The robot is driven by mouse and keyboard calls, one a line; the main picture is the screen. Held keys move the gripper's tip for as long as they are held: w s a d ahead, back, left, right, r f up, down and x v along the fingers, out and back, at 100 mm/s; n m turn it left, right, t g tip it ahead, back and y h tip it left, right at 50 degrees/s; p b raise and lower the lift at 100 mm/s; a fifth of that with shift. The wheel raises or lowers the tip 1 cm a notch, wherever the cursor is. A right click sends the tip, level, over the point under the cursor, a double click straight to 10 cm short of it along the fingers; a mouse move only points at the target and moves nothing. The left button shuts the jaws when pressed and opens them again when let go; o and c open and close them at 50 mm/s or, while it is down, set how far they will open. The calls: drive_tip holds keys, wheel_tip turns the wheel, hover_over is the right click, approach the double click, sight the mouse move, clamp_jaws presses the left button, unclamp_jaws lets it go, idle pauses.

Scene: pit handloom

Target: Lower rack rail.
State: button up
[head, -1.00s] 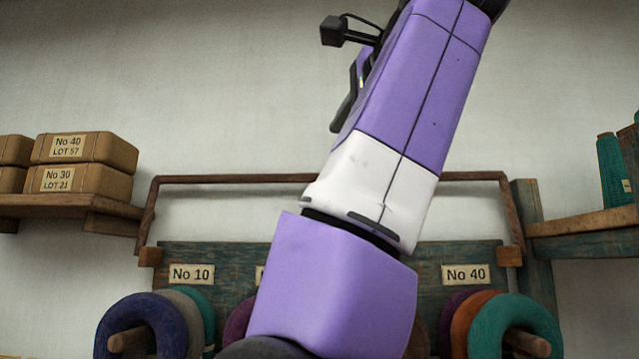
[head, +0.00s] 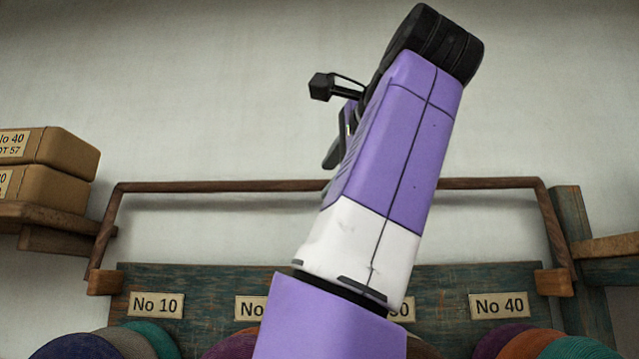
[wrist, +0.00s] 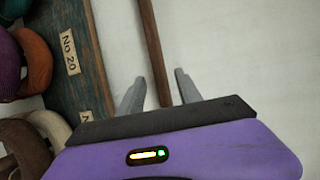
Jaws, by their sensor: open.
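The rack rail (head: 230,186) is a dark brown wooden bar, raised above the green-blue rack board. Its two side arms slope down to small wooden blocks (head: 105,282) at the board's ends. My arm covers part of the rail's middle in the head view. In the wrist view the rail (wrist: 151,45) runs between the two grey fingers of my open gripper (wrist: 160,77). I cannot tell whether a finger touches it. In the head view my gripper is mostly hidden behind my arm.
The rack board (head: 215,280) carries number labels and several coloured yarn rings (head: 80,346) below. Cardboard boxes (head: 50,155) sit on a shelf (head: 55,218) at left. A post (head: 580,250) and another shelf stand at right. The wall above the rail is bare.

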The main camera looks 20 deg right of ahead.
sight(325, 184)
drive_tip(key=shift+w+f+p, duration=0.2)
drive_tip(key=shift+w+p, duration=0.15)
drive_tip(key=shift+w, duration=0.75)
drive_tip(key=shift+w+f+p, duration=0.15)
drive_tip(key=shift+w+p, duration=0.15)
drive_tip(key=shift+w, duration=0.75)
drive_tip(key=shift+c, duration=0.2)
clamp_jaws()
drive_tip(key=shift+f, duration=0.15)
